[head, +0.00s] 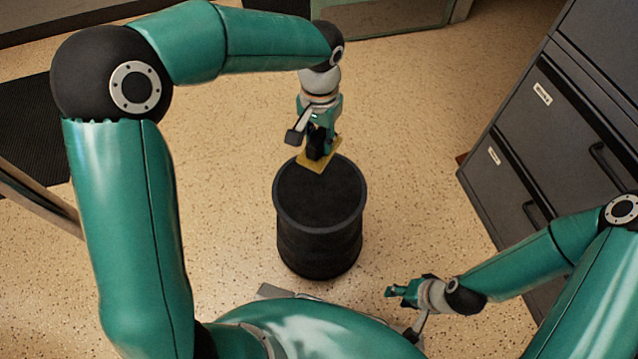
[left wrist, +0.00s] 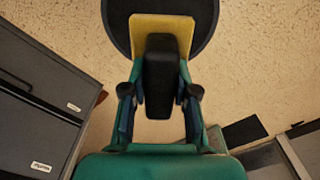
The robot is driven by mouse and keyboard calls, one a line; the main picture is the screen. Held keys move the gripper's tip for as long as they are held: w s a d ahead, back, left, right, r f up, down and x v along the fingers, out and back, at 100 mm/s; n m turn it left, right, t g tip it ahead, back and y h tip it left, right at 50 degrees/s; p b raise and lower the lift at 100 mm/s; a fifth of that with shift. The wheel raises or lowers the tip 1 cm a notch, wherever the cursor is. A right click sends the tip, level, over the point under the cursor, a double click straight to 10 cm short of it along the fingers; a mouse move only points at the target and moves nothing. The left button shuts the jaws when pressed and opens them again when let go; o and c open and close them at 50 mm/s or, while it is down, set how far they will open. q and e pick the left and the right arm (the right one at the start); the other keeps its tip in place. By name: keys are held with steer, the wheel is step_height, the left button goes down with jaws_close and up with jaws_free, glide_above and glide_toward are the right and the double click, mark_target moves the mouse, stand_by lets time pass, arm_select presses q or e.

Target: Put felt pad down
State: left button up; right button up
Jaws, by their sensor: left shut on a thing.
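The felt pad (head: 331,154) is a thin yellow square. My left gripper (head: 318,148) is shut on it, over the back part of the top of a black round drum-like thing (head: 318,245). I cannot tell whether the pad touches the top. My right gripper (head: 392,293) is low at the right of the drum, away from the pad, too small to tell open or shut.
Dark grey drawer cabinets (head: 540,140) stand at the right. A dark mat (head: 35,130) lies on the speckled floor (head: 420,110) at the left. The floor around the drum is mostly clear.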

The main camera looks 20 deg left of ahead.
mark_target(319, 150)
arm_select(q)
steer(key=shift+f+b, duration=2.6)
steer(key=shift+f, duration=5.25)
arm_select(e)
step_height(319, 150, down, 6)
arm_select(q)
steer(key=shift+f, duration=0.2)
steer(key=o, duration=1)
steer(key=shift+r, duration=0.1)
steer(key=shift+r, duration=0.1)
step_height(319, 150, up, 12)
steer(key=p, duration=0.4)
arm_select(e)
step_height(319, 150, up, 4)
steer(key=shift+r, duration=0.25)
